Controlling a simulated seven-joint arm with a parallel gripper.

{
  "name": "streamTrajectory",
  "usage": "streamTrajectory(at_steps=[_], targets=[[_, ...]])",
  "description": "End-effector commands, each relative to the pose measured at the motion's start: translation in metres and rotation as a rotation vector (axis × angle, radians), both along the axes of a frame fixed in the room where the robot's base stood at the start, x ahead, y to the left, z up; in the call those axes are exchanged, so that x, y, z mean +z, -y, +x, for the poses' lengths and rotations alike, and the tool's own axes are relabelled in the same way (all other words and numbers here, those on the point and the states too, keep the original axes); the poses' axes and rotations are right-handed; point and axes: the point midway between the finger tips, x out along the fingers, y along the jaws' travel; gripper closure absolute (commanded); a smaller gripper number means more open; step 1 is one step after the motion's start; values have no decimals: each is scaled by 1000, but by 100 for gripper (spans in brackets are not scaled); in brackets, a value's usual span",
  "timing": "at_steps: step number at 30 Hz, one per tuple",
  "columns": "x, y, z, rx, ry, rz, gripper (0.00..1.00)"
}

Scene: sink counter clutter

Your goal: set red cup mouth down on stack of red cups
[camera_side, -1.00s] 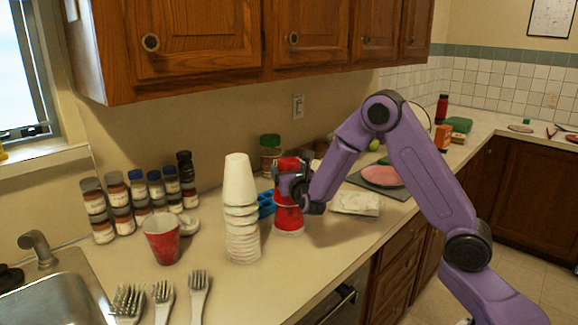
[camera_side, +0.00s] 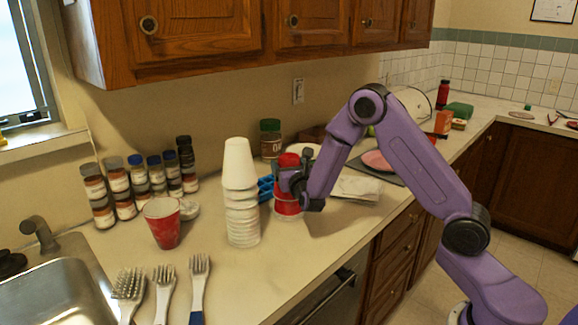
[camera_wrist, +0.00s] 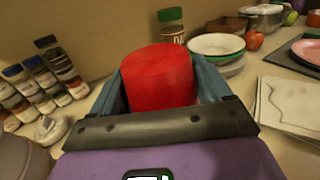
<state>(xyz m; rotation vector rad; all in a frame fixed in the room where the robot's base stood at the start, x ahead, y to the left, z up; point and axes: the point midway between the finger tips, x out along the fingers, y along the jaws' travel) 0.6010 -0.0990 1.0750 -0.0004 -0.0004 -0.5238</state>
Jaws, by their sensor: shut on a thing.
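My gripper (camera_side: 291,184) is shut on a red cup (camera_side: 289,160) that is mouth down. The wrist view shows the cup's closed red base (camera_wrist: 158,72) between my two fingers. Below the fingers in the side view is more red with pale rim lines, the stack of red cups (camera_side: 287,208), in line with the held cup. My fingers hide the joint, so I cannot tell whether the cup rests on the stack. Another red cup (camera_side: 163,226) stands mouth up on the counter to the left.
A tall stack of white cups (camera_side: 241,205) stands close left of my gripper. A blue tray (camera_side: 265,188) and a green-lidded jar (camera_side: 270,139) are behind. Several spice jars (camera_side: 125,190), brushes (camera_side: 165,290) and the sink (camera_side: 45,285) are left. A pale cloth (camera_side: 357,187) lies right.

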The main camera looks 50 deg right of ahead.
Motion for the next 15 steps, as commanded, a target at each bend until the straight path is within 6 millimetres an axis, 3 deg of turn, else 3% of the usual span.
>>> streamTrajectory(at_steps=[15], targets=[[-5, 0, 0, 0, -1, 1, 50]])
